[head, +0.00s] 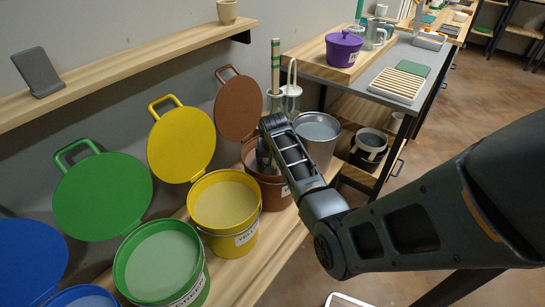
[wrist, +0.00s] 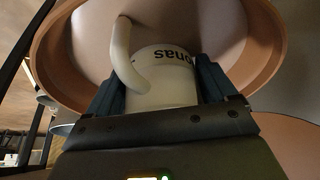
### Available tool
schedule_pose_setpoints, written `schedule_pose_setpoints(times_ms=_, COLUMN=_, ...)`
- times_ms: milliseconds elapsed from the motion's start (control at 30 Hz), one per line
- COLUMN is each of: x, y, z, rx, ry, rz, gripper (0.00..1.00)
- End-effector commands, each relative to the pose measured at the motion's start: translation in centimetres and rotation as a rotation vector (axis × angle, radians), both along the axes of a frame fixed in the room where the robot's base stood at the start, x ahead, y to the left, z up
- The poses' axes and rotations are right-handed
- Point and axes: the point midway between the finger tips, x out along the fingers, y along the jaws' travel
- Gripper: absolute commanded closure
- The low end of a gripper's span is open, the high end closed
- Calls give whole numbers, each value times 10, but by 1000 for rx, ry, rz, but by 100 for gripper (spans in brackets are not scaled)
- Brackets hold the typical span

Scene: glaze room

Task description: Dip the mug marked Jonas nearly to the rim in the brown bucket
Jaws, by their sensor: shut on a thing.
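The brown bucket (head: 277,191) stands open on the wooden bench, its brown lid (head: 238,107) raised behind it. My gripper (head: 265,157) is at the bucket's mouth in the head view, pointing down. In the wrist view my gripper (wrist: 160,85) is shut on a pale mug (wrist: 160,92), with a dark jaw on each side. Dark letters reading "onas" show on the mug, and its handle (wrist: 125,62) is on the left. The bucket's rim (wrist: 268,45) surrounds the mug, with pale glaze beyond. I cannot tell whether the mug touches the glaze. The mug is hidden in the head view.
Yellow (head: 226,212), green (head: 160,265) and blue (head: 80,297) buckets stand to the left, lids raised. A metal pail (head: 318,135) is close on the right. A glass jar with tools (head: 289,92) stands behind. A purple pot (head: 343,50) sits on the far table.

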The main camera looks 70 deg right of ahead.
Motion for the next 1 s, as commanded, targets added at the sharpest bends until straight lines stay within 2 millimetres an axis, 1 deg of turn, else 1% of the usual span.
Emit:
schedule_pose_setpoints(times_ms=33, x=0, y=0, z=-6, rx=0, ry=0, rz=0, gripper=56)
schedule_pose_setpoints(times_ms=500, x=0, y=0, z=-39, rx=1, ry=0, rz=0, gripper=56)
schedule_pose_setpoints(times_ms=1000, x=0, y=0, z=-42, rx=1, ry=2, rz=0, gripper=56)
